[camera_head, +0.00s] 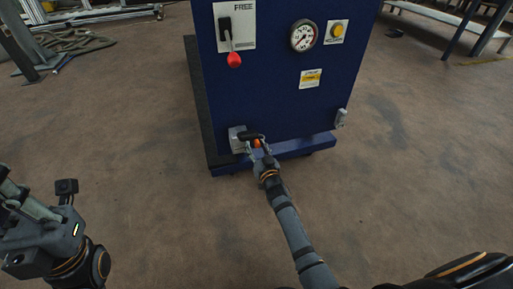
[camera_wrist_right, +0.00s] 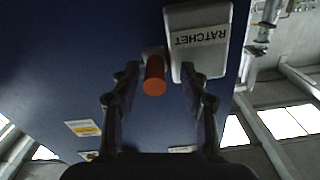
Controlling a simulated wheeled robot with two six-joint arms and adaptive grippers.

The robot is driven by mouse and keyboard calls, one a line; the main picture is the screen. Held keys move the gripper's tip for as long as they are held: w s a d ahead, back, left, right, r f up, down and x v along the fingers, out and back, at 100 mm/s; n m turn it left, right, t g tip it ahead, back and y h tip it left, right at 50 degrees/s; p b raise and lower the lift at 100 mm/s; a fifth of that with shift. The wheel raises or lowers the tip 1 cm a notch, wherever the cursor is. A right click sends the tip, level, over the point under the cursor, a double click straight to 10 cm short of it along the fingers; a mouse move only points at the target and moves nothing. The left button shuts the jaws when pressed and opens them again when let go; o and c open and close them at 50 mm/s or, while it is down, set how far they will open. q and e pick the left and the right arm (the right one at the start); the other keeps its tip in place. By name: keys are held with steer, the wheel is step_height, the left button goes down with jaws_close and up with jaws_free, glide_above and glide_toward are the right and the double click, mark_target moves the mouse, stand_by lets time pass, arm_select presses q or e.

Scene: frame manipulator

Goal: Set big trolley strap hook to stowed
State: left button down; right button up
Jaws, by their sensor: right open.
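The big trolley (camera_head: 282,75) is a dark blue upright panel on a base. Low on its left is a grey ratchet housing (camera_head: 237,139) with an orange-tipped handle (camera_head: 257,143). My right gripper (camera_head: 258,151) is at this handle. In the right wrist view, the open fingers (camera_wrist_right: 160,79) stand either side of the orange handle (camera_wrist_right: 154,76), beside the plate marked RATCHET (camera_wrist_right: 200,38). Contact cannot be told. A small grey fitting (camera_head: 340,118) sits at the panel's lower right; whether it is the strap hook is unclear. My left gripper (camera_head: 28,208) is at the left edge, its opening unclear.
Higher on the panel are a red-knobbed lever (camera_head: 233,59) under FREE, a round gauge (camera_head: 303,36), an orange button (camera_head: 337,31) and a yellow label (camera_head: 310,78). Hoses (camera_head: 75,41) lie at the upper left. The brown floor around the trolley is mostly clear.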

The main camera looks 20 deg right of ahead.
steer(key=s, duration=1.2)
steer(key=shift+d, duration=0.2)
